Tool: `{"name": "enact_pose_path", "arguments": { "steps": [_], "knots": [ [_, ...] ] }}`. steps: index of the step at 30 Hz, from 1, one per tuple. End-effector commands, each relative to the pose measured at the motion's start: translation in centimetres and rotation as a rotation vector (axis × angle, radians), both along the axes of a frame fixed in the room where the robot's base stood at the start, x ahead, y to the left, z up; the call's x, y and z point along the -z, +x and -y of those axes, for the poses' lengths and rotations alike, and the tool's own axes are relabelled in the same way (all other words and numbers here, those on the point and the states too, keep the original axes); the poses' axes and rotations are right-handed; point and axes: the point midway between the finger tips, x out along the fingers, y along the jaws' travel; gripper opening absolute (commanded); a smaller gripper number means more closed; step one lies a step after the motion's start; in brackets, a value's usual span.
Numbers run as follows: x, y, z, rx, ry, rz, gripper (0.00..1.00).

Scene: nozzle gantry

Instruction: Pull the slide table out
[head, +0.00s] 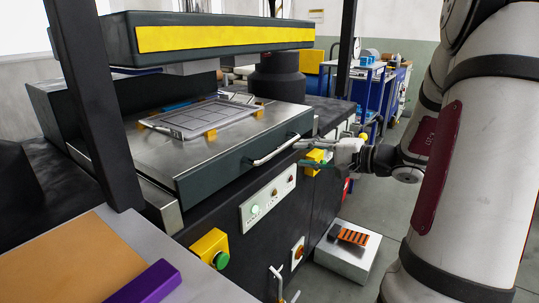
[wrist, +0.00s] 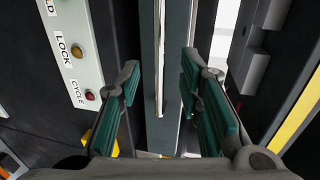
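The slide table (head: 150,159) has a bare metal top and a dark green-grey front face (head: 215,180). A silver bar handle (head: 276,151) is fixed to that face near its right end. In the wrist view the handle (wrist: 160,70) runs as a thin bright bar along the front face (wrist: 147,100). My gripper (head: 304,152) is just right of the handle in the head view. In the wrist view my gripper (wrist: 162,100) is open, with a teal-padded finger on either side of the handle's line. Its fingers look clear of the bar; the remaining distance is hard to judge.
A framed plate (head: 203,118) lies on the slide table, under a gantry beam with a yellow stripe (head: 225,37). Below are a button panel (head: 266,200) and a yellow-boxed green button (head: 211,250). A pale box (head: 345,258) stands on the floor. A dark post (head: 92,100) is at left.

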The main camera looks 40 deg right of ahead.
Motion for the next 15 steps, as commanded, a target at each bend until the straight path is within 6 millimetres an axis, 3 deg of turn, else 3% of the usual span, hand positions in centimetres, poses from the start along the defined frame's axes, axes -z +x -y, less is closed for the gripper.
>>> {"name": "enact_pose_path", "arguments": {
  "steps": [9, 15],
  "knots": [
    [1.4, 5.8, -2.2, -0.003, 0.002, -0.001, 0.33],
    [1.9, 8.2, -3.0, -0.002, 0.001, -0.001, 0.33]
  ]
}}
